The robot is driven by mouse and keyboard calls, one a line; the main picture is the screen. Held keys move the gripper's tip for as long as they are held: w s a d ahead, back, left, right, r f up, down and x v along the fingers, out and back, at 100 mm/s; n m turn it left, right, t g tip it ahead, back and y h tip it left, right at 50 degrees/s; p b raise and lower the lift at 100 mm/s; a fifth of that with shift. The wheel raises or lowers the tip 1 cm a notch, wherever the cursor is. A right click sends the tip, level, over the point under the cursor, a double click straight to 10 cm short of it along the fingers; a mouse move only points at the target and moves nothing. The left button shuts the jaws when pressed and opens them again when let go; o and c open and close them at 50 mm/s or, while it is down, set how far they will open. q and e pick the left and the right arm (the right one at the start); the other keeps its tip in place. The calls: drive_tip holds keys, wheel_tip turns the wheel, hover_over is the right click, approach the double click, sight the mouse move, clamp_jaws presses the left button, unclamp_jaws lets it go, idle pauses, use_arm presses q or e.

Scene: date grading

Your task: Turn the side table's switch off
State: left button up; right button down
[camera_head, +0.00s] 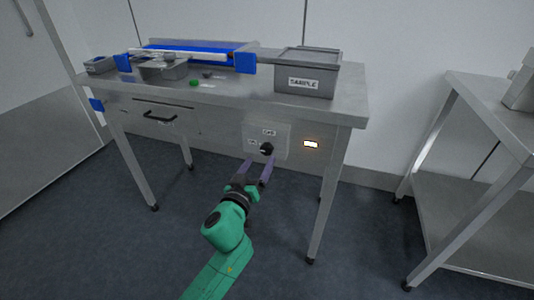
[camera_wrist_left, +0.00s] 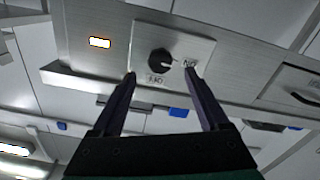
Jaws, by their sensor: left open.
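The switch is a round black knob (camera_head: 266,149) on a pale plate (camera_head: 283,132) on the side table's (camera_head: 220,108) front. In the left wrist view the knob (camera_wrist_left: 159,62) has a white mark pointing toward the "ON" label (camera_wrist_left: 189,63); the "OFF" label (camera_wrist_left: 156,79) is also on the plate. A lit indicator (camera_head: 311,144) glows beside the plate. My left gripper (camera_head: 258,164) is open and empty, its fingers pointing at the plate just below the knob. In the left wrist view the knob shows between the fingertips, apparently untouched. My right gripper is not in view.
A grey box labelled "SAMPLE" (camera_head: 307,82) and a blue conveyor (camera_head: 190,45) stand on the table. A drawer handle (camera_head: 160,117) sticks out left of the switch. Another metal table (camera_head: 480,90) stands to the right. The floor between the tables is clear.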

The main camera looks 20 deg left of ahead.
sight(266, 152)
use_arm(q)
drive_tip(key=w, duration=0.6)
drive_tip(key=shift+d, duration=0.2)
drive_tip(key=shift+s, duration=0.1)
clamp_jaws()
drive_tip(key=shift+f, duration=0.1)
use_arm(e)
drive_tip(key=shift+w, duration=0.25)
use_arm(q)
drive_tip(key=shift+m, duration=0.3)
drive_tip(key=m, duration=1.1)
drive_tip(key=shift+m, duration=0.3)
drive_tip(key=m, duration=0.5)
drive_tip(key=shift+f+m, duration=0.1)
drive_tip(key=shift+m, duration=0.2)
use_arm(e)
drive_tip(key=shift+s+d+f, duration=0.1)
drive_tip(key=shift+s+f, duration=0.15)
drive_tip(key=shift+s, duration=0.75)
